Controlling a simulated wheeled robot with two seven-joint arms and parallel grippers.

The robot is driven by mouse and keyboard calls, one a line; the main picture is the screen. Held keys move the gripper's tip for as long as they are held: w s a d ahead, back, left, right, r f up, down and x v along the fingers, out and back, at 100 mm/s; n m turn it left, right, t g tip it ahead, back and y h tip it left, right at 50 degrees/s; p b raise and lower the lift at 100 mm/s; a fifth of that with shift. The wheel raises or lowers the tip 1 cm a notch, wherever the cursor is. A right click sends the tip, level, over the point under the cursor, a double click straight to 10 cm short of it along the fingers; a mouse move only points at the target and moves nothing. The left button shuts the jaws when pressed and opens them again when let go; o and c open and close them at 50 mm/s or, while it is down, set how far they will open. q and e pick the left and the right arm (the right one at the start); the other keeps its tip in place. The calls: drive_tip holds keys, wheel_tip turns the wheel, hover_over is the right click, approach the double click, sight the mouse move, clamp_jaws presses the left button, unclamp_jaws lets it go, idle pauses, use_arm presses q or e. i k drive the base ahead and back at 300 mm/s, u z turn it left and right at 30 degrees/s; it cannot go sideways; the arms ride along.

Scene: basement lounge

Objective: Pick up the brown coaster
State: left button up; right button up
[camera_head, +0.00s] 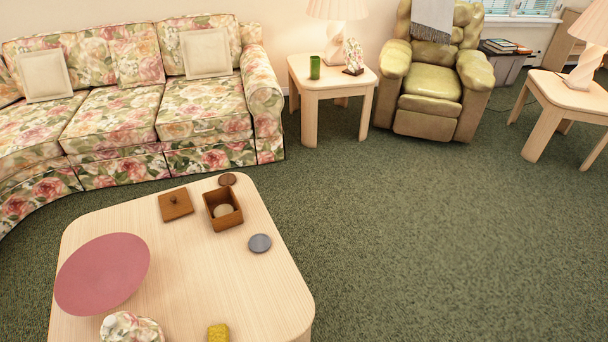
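A small round brown coaster (227,180) lies near the far corner of the light wood coffee table (210,290) in the head view. It sits just behind an open brown wooden box (224,222), close to the box's far edge. A pale round disc (223,211) is inside the box. A grey-blue round coaster (260,243) lies to the right of the box, apart from it. Neither of my grippers is in view.
A brown square lid with a knob (176,205), a large pink round plate (103,273), a floral item (132,328) and a yellow block (218,332) are also on the table. A floral sofa (120,110) stands behind. Green carpet (420,230) is clear to the right.

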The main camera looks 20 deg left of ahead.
sight(223, 180)
drive_tip(key=z, duration=0.9)
drive_tip(key=i, duration=2.75)
drive_tip(key=u, duration=2.3)
drive_tip(key=i, duration=3.65)
drive_tip(key=u, duration=3.75)
drive_tip(key=i, duration=0.3)
